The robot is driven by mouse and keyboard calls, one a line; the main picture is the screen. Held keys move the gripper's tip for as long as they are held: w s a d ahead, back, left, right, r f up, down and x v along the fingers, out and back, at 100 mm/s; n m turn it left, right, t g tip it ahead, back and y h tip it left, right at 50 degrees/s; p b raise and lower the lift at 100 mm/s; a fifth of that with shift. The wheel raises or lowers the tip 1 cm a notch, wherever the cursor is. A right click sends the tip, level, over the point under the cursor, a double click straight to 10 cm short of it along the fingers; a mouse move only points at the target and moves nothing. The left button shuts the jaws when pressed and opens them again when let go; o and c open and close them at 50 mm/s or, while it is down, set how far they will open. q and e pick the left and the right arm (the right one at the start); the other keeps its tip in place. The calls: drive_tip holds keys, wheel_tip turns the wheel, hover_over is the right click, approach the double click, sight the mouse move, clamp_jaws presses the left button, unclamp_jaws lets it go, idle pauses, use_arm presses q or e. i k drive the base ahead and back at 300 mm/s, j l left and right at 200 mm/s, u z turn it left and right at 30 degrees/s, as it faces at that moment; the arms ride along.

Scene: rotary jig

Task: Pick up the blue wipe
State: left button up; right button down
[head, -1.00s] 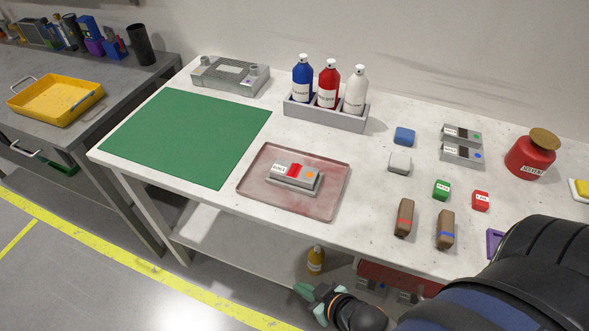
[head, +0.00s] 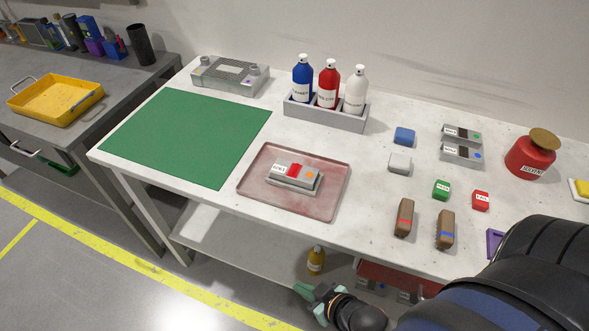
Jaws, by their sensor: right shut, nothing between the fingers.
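The blue wipe (head: 404,136) looks like a small folded blue block. It lies on the white table (head: 215,209), right of the bottle rack and just behind a similar white block (head: 400,162). My right gripper (head: 302,292) is low at the front, below the table's front edge and well away from the wipe. It is shut with nothing in it. My left gripper is not in view.
A tray (head: 258,194) with a grey device, a green mat (head: 185,137) and a rack (head: 310,114) of bottles stand left of the wipe.

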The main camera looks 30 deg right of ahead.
sight(404, 136)
drive_tip(key=k+z, duration=0.1)
drive_tip(key=z, duration=1.6)
